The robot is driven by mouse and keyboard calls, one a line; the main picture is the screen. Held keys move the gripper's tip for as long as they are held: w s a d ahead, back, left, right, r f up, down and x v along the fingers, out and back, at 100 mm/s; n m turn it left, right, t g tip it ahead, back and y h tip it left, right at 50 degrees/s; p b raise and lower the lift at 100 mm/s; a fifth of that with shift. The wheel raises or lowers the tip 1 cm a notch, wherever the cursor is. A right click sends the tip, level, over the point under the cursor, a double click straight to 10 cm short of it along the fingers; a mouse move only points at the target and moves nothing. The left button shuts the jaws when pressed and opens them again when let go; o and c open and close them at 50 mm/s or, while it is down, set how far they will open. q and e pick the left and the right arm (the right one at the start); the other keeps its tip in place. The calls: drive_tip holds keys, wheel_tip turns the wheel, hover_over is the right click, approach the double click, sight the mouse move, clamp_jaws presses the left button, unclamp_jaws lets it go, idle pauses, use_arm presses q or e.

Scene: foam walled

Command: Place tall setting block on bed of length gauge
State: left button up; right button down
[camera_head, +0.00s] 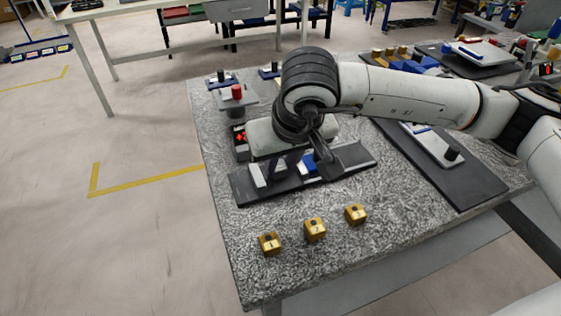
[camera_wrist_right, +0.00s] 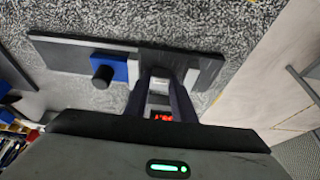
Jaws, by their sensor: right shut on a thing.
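A long dark bed (camera_head: 352,158), seemingly the length gauge's, lies on the stone table; it also crosses the wrist view (camera_wrist_right: 68,55). A blue block (camera_head: 309,163) with a black knob sits on it, also in the wrist view (camera_wrist_right: 112,68). My right gripper (camera_head: 268,172) points down over the bed's left part, beside the blue block. In the wrist view its fingers (camera_wrist_right: 164,78) are shut on a dark and grey block (camera_wrist_right: 165,60), seemingly the tall setting block. The hand partly hides it; I cannot tell if it touches the bed. My left gripper is out of view.
A red-lit display (camera_head: 240,136) stands behind the bed. Several brass blocks (camera_head: 315,229) sit in front. A grey stand with a red knob (camera_head: 237,92) is at the back left. A dark board (camera_head: 470,187) lies right.

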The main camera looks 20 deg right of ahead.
drive_tip(key=c, duration=1.8)
unclamp_jaws()
drive_tip(key=shift+f, duration=0.1)
drive_tip(key=shift+o, duration=0.2)
drive_tip(key=shift+r, duration=0.35)
drive_tip(key=v, duration=1.1)
drive_tip(key=shift+s+r, duration=0.15)
drive_tip(key=shift+r, duration=0.15)
